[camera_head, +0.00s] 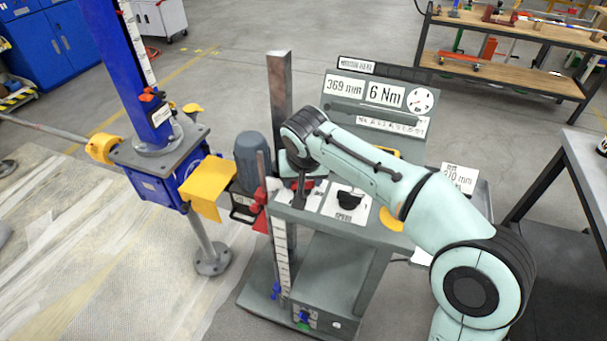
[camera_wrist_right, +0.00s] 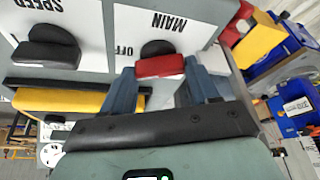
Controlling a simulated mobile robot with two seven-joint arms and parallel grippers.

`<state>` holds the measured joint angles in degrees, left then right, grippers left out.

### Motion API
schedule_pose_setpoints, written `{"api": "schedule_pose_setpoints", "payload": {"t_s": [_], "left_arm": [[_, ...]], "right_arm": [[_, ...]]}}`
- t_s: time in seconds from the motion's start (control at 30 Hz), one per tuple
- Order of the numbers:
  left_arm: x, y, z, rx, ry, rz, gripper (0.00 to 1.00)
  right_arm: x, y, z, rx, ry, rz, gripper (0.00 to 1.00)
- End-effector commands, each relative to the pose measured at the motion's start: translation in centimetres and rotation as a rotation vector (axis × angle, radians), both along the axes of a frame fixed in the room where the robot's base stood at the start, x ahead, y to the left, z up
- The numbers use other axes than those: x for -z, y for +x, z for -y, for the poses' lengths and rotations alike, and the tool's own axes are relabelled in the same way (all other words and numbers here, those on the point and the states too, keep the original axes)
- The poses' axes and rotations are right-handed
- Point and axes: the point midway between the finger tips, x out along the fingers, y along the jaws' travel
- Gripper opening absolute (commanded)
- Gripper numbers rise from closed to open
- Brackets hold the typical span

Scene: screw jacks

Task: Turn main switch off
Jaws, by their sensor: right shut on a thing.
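The main switch (camera_wrist_right: 160,66) has a red grip over a black knob on a white plate lettered MAIN and OFF in the right wrist view. My right gripper (camera_wrist_right: 159,72) has its fingers on either side of the red grip and is shut on it. In the head view my right arm reaches over the control desk, and the gripper (camera_head: 300,192) points down at the plate. It partly hides the switch there, so its turn angle is hard to read. My left gripper is not in view.
A black speed knob (camera_head: 349,200) sits beside the switch. Behind them stands a panel with displays (camera_head: 378,95) reading 369 mm and 6 Nm. A blue screw jack (camera_head: 150,190) with a yellow guard (camera_head: 207,187) stands left. A workbench (camera_head: 510,55) is at the back right.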

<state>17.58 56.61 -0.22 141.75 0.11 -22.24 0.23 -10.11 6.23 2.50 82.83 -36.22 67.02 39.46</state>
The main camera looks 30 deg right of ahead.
Motion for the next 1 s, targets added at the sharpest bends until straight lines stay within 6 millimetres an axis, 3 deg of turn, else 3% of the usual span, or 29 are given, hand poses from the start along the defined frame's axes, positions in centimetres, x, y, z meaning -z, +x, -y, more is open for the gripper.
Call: {"api": "schedule_pose_setpoints", "payload": {"t_s": [0.5, 1.0], "left_arm": [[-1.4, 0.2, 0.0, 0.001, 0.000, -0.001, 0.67], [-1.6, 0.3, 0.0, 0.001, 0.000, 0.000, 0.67]], "right_arm": [[-0.2, 0.2, -0.2, 0.370, 0.001, 0.004, 0.29], [-0.2, 0.2, -0.2, 0.455, 0.003, 0.005, 0.29]]}}
